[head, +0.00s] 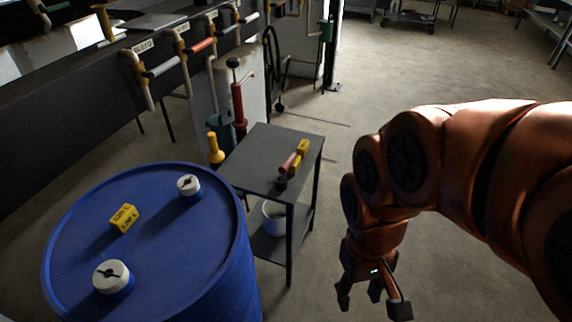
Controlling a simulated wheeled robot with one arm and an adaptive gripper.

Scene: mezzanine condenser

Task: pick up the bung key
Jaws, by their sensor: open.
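What looks like the bung key (288,163) lies on the dark top of a small side table (258,148). It has a red grip and a dark end, and a yellow block (301,147) lies against or is joined to it; I cannot tell which. My gripper (373,302) hangs at the lower right, open and empty, with its fingers pointing down. It is to the right of the table and apart from the key. A blue drum (235,225) with two white-capped bungs (189,186) stands left of the table.
A yellow labelled block (124,217) sits on the drum lid. A white bucket (274,217) stands on the table's lower shelf. Behind the table are a red pump-like cylinder (238,105) and a pipe rack (160,68). The floor right of the table is clear.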

